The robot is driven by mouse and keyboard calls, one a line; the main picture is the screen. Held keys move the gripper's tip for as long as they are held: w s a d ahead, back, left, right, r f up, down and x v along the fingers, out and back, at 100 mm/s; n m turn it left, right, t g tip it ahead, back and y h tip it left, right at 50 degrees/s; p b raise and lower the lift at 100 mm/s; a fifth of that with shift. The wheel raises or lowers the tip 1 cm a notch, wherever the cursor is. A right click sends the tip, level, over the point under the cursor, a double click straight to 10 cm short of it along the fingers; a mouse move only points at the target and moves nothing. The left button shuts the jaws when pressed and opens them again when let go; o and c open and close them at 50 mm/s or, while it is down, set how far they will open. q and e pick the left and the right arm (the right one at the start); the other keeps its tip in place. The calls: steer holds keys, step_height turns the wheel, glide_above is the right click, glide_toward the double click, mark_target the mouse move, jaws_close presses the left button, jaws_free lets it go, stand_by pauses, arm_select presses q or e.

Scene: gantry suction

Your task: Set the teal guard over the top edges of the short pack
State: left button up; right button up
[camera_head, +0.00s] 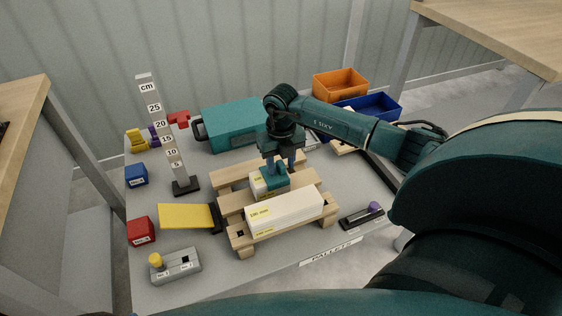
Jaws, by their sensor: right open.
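The teal guard (274,181) rests on the top of the short pack (256,184), a small white block with a yellow label, and covers much of its top and right side. The short pack stands on the wooden pallet (231,202), behind a longer white pack. My right gripper (281,164) points down just above the guard, open, with its fingers close to the guard's top. I cannot tell whether the fingers touch it. The far side of the guard is hidden by the gripper. My left gripper is not in view.
The long white pack (290,212) lies on the pallet's front. A teal case (232,127) is behind; orange (340,83) and blue bins (372,105) are at back right. The grey table's front left is partly clear.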

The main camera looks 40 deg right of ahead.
mark_target(281, 163)
steer(key=shift+r, duration=0.4)
step_height(281, 163, up, 8)
steer(key=shift+f+p, duration=0.25)
steer(key=shift+p, duration=0.4)
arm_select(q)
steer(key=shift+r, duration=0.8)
arm_select(e)
step_height(281, 163, up, 5)
steer(key=shift+f, duration=0.1)
steer(key=shift+a, duration=0.1)
